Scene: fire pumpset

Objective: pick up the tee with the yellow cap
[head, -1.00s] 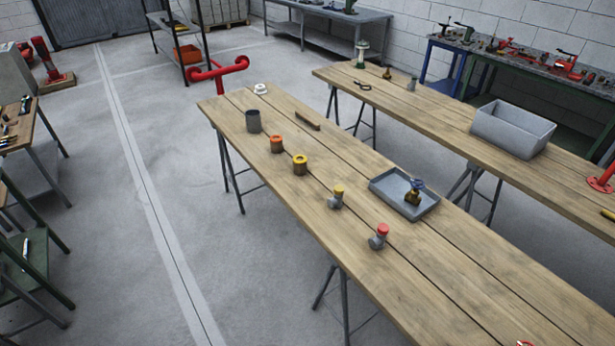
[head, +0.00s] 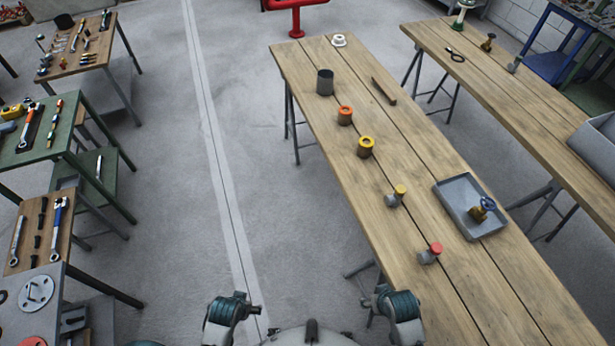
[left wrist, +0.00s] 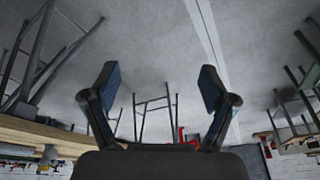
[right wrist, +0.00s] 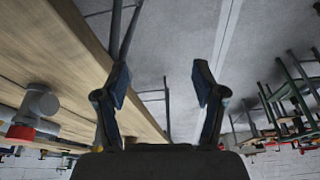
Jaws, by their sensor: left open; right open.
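My left gripper (left wrist: 160,75) is open and empty over the floor. My right gripper (right wrist: 161,75) is open and empty beside the table edge. Both grippers are apart from the yellow-capped tee. Neither gripper's fingers show clearly in the head view.
The wooden table (head: 480,290) also holds a grey tray (head: 458,205) with a blue-handled brass valve (head: 482,208), a yellow-topped cylinder (head: 366,147), an orange-topped cylinder (head: 345,115) and a dark cup (head: 325,82). Tool tables stand at the left. The floor (head: 170,200) between is clear.

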